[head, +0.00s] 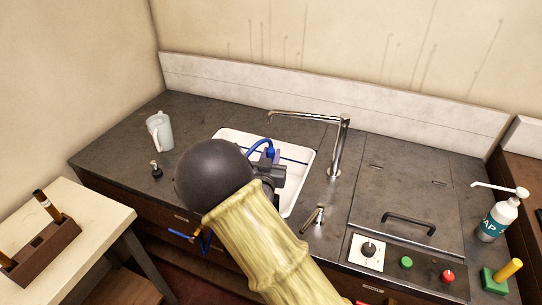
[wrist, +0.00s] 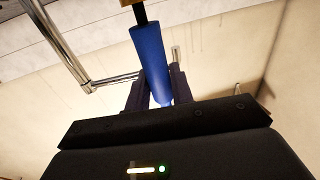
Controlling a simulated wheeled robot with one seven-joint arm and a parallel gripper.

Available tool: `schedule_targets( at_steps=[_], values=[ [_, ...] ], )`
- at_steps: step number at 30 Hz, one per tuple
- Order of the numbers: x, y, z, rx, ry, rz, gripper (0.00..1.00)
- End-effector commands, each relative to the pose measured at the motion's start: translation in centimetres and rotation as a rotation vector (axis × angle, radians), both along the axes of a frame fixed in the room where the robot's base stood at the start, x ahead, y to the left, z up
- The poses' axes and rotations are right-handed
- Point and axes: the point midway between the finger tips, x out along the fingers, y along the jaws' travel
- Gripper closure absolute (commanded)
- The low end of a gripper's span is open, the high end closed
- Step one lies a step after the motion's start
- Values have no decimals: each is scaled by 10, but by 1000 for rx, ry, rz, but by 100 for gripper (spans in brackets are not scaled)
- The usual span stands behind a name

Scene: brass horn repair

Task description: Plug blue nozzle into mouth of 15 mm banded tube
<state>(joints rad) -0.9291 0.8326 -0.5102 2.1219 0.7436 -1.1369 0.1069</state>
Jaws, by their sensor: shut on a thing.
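My gripper (head: 272,172) is over the sink, largely hidden in the head view by my own arm. In the wrist view its jaws (wrist: 153,88) are shut on the blue nozzle (wrist: 149,55), a blue cylinder with a thin black stem at its far end. In the head view, blue (head: 262,146) shows beside the gripper, but I cannot tell nozzle from hose. A tube with a pale band (head: 44,201) stands tilted in a brown block (head: 42,252) on the pale table at left, well away from the gripper. A second tube (head: 4,258) is cut by the left edge.
The white sink (head: 308,158) lies below the gripper, with a chrome faucet (head: 338,145) on its right. A white jug (head: 160,131) stands on the counter at left. A soap bottle (head: 497,222) and buttons are at right. The pale table (head: 98,207) has bare room.

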Motion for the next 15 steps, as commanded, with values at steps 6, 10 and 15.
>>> schedule_targets(
  at_steps=[6,10,15],
  values=[
    [0,0,-5,0,-1,0,100],
    [0,0,-8,0,-1,0,100],
    [0,0,-11,0,-1,0,100]
  ],
)
